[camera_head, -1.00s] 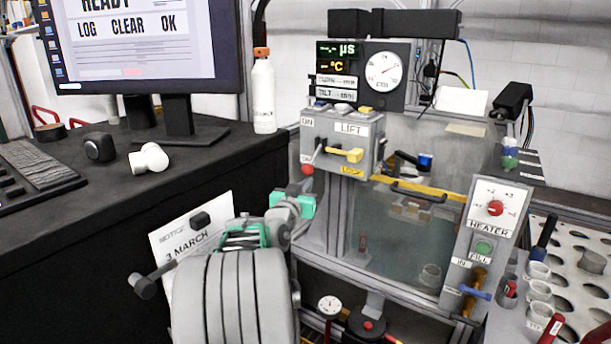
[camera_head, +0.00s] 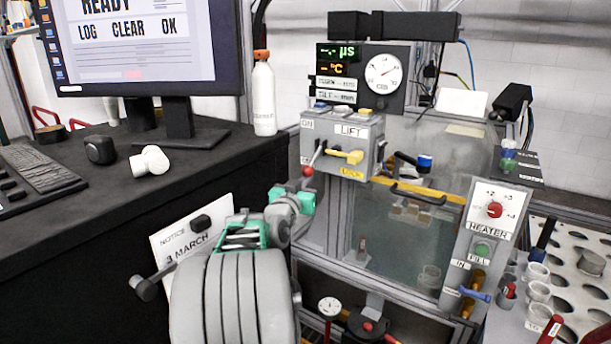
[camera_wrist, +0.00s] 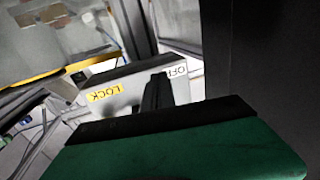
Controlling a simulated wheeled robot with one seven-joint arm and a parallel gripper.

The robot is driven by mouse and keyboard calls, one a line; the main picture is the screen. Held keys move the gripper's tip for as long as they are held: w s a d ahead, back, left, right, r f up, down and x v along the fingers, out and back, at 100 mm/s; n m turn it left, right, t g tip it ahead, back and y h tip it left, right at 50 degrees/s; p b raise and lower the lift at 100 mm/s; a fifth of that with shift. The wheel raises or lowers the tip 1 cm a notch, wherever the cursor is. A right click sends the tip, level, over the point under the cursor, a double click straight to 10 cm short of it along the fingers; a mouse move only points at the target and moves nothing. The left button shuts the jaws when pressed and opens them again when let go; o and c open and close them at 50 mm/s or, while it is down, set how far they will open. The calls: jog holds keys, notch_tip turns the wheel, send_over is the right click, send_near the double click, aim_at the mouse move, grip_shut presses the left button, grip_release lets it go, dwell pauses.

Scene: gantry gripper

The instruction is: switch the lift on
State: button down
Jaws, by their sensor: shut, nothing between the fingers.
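The grey lift box (camera_head: 365,131) carries the labels ON, LIFT and LOCK on its front. A lever with a red knob (camera_head: 307,171) slants down-left from the box's left part, away from the ON label at the top. A yellow handle (camera_head: 350,156) sticks out beside it, above the LOCK label. My gripper (camera_head: 309,184), with teal parts, is just below the red knob; contact cannot be told. In the wrist view its shut dark fingers (camera_wrist: 157,92) lie in front of the box (camera_wrist: 118,86), near its OFF label; the knob is hidden there.
A glass-fronted tank (camera_head: 400,240) with a yellow bar stands right of the box. The heater panel (camera_head: 490,215) is farther right. A black desk (camera_head: 100,215) with monitor and white bottle (camera_head: 263,95) lies left. A notice sheet (camera_head: 190,240) hangs on its side.

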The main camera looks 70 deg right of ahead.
jog(key=shift+r+p, duration=1.2)
jog(key=shift+r, duration=2)
jog(key=a+f+b, duration=0.2)
jog(key=b, duration=0.5)
send_near(307, 166)
jog(key=shift+w+d+r, duration=0.15)
jog(key=shift+w+d, duration=0.15)
jog(key=shift+w, duration=0.3)
jog(key=shift+w+d+r, duration=0.1)
jog(key=shift+w+d, duration=0.2)
jog(key=shift+w, duration=0.35)
